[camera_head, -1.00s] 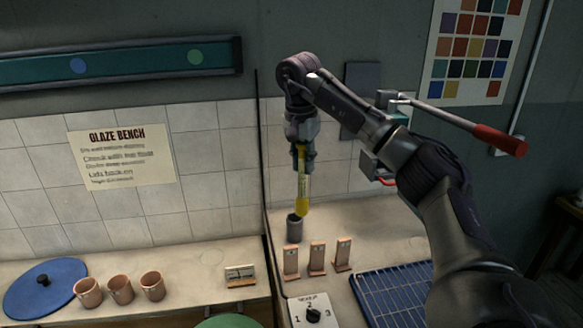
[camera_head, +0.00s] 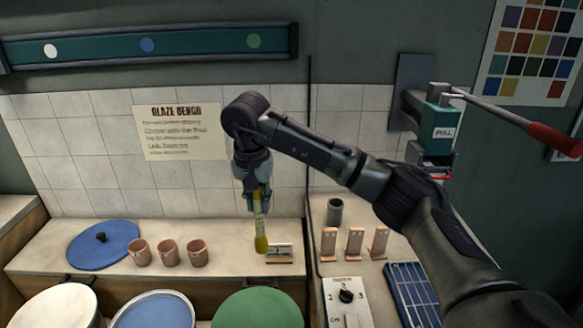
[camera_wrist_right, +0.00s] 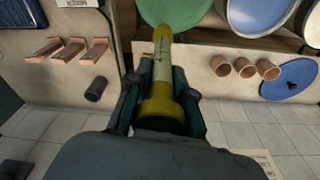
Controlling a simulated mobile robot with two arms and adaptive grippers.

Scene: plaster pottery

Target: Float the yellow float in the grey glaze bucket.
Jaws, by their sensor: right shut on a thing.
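My right gripper (camera_head: 259,190) is shut on the yellow float (camera_head: 261,242), which hangs upright below it with a pale marked stem and a yellow lower end. The float also shows between the fingers in the right wrist view (camera_wrist_right: 161,70). In the head view its tip appears in front of the bench, beside the small card stand. Three round bucket tops show along the bottom edge: a whitish one (camera_head: 55,307), a blue one with a pale rim (camera_head: 155,312) and a green one (camera_head: 258,308). I cannot tell which is the grey glaze bucket. My left gripper is out of view.
A blue lid (camera_head: 102,238) and three clay cups (camera_head: 168,253) stand on the left bench. A small card stand (camera_head: 279,254) is near the float. On the right are a dark grey cup (camera_head: 335,211), three clay tiles (camera_head: 355,242), a dial box (camera_head: 346,303) and a blue rack (camera_head: 413,292).

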